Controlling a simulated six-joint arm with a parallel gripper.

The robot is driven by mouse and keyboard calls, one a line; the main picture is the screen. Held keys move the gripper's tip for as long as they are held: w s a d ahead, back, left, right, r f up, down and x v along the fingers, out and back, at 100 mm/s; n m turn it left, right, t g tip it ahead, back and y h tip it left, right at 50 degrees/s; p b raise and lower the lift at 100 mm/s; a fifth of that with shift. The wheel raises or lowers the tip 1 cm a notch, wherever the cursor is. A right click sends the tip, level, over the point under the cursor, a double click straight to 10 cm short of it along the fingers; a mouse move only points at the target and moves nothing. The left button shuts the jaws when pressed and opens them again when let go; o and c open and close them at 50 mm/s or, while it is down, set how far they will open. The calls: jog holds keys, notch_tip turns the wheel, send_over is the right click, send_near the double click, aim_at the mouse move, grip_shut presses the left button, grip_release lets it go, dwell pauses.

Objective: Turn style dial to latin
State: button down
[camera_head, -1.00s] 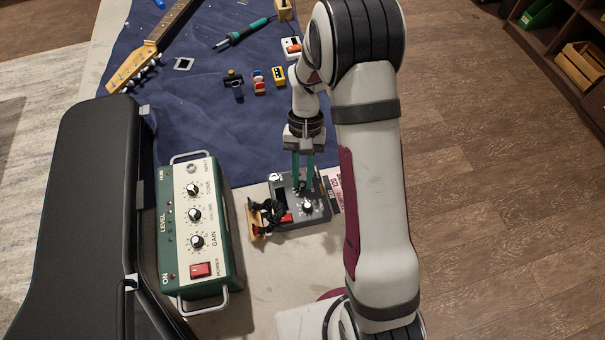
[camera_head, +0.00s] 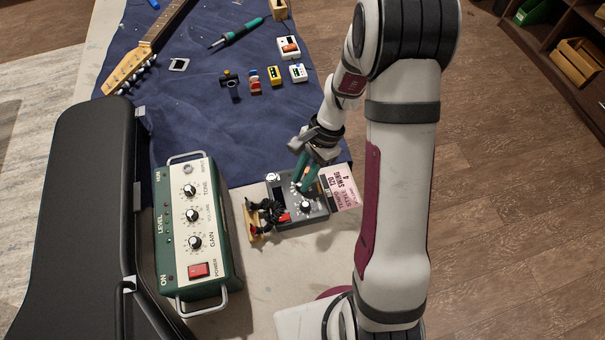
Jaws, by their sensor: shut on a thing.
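The grey rhythm box (camera_head: 314,212) sits on the bare table just below the blue mat. My gripper (camera_head: 300,184), with green fingers, comes down at a tilt on the upper part of the box. Its fingertips are closed on a dial there, which they mostly hide. I cannot read the dial's label or its setting.
A pink card (camera_head: 342,188) with "SWING" and "120" lies right of the box. The green amplifier (camera_head: 195,225) and black case (camera_head: 80,220) stand left. Small pedals (camera_head: 274,76) lie on the mat (camera_head: 215,130).

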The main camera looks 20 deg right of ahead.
jog(key=shift+s+m+t, duration=0.1)
jog(key=shift+m+t, duration=0.2)
jog(key=shift+m, duration=0.5)
jog(key=c, duration=0.8)
grip_release()
jog(key=shift+o, duration=0.2)
jog(key=v, duration=1.5)
jog(key=shift+d+r, duration=0.3)
jog(key=shift+d, duration=0.15)
